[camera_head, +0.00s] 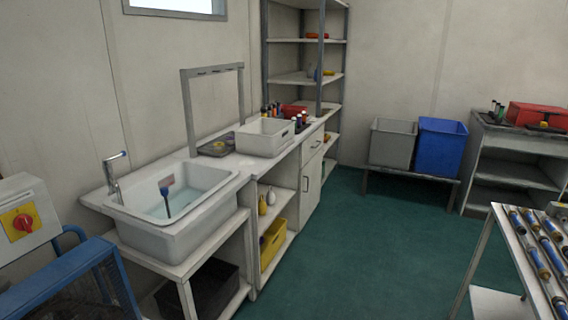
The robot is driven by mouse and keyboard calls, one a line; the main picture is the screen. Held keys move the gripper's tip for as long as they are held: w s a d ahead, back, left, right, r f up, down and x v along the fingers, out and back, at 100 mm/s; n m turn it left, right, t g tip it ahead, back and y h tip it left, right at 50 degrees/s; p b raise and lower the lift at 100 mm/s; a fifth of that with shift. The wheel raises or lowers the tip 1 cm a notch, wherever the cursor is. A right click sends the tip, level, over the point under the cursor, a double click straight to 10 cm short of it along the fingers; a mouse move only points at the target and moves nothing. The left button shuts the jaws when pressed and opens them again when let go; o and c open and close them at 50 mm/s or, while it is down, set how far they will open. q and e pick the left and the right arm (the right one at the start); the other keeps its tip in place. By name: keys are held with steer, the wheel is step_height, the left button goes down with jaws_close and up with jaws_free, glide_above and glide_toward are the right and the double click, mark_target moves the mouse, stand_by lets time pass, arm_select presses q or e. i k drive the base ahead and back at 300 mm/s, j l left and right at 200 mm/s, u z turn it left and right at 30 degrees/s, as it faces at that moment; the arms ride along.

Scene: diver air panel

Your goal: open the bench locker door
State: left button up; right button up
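The bench locker door (311,187) is a white panel at the far end of the bench along the left wall. It has a dark vertical handle (306,184). The door looks shut, flush with the bench front. A drawer front (312,146) with its own handle sits above it. Neither of my grippers shows in the head view.
The bench holds a sink (174,215) and a white bin (264,137). Grey (392,143) and blue (441,146) bins stand on a low stand. A tool cart (510,258) is at lower right, a blue machine (75,275) at lower left. Green floor (370,245) between is clear.

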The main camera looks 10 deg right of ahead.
mark_target(310, 175)
steer(key=i+l+z, duration=0.25)
steer(key=i+z, duration=0.25)
steer(key=i, duration=0.6)
steer(key=i+j+z, duration=0.15)
steer(key=i+z, duration=0.35)
steer(key=i, duration=0.55)
